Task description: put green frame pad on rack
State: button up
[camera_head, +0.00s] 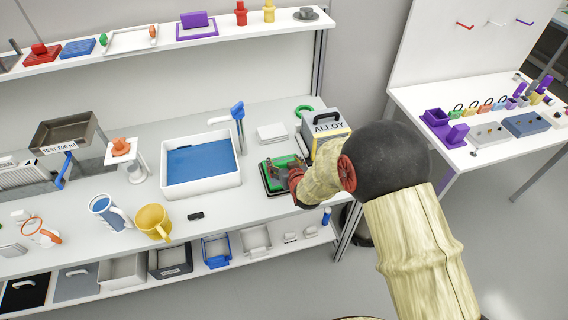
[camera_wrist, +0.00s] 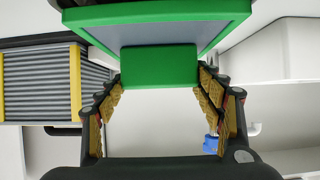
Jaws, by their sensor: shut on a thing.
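The green frame pad (camera_wrist: 155,14) has a green rim, a grey inner face and a green block-shaped grip (camera_wrist: 160,66). My gripper (camera_wrist: 159,78) is shut on this grip, one ribbed finger on each side. In the head view the green pad (camera_head: 285,161) shows at the front right of the counter, partly hidden by my gripper and wrist. A black edge shows beneath or beside it; I cannot tell whether the pad touches it. The upper shelf (camera_head: 140,47) runs along the back, with a purple framed pad (camera_head: 197,34) on it. I cannot tell which part is the rack.
The ALLOY box (camera_head: 326,128) and a green ring (camera_head: 304,110) stand close behind the pad. A white tub with a blue inside (camera_head: 200,190) is to its left, with mugs (camera_head: 152,221) further left. Open bins (camera_head: 217,250) line the lower shelf.

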jog(key=shift+f, duration=0.2)
jog(key=o, duration=1.3)
jog(key=shift+o, duration=0.2)
jog(key=shift+r, duration=0.1)
